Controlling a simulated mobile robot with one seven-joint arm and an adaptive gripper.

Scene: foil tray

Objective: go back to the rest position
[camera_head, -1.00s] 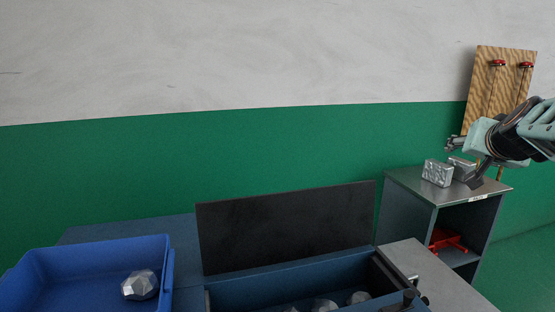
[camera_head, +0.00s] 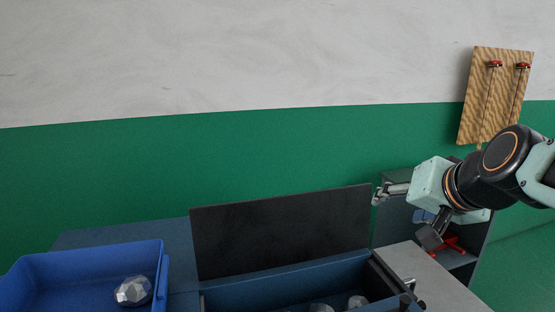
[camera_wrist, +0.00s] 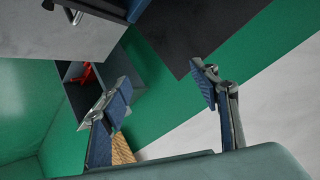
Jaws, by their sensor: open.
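My gripper (camera_head: 380,193) is at the right in the head view, pointing left in front of the grey cabinet (camera_head: 474,240). Its two fingers are spread with nothing between them in the wrist view (camera_wrist: 163,90). My arm and gripper hide most of the cabinet top, so the foil-wrapped blocks there cannot be seen now.
A blue bin (camera_head: 60,258) at the lower left holds a faceted silver lump (camera_head: 133,290). A blue box with a raised black lid (camera_head: 280,232) holds silver lumps (camera_head: 357,301). Red clamps hang on a wooden board (camera_head: 495,97). A red object (camera_head: 450,244) is on the cabinet shelf.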

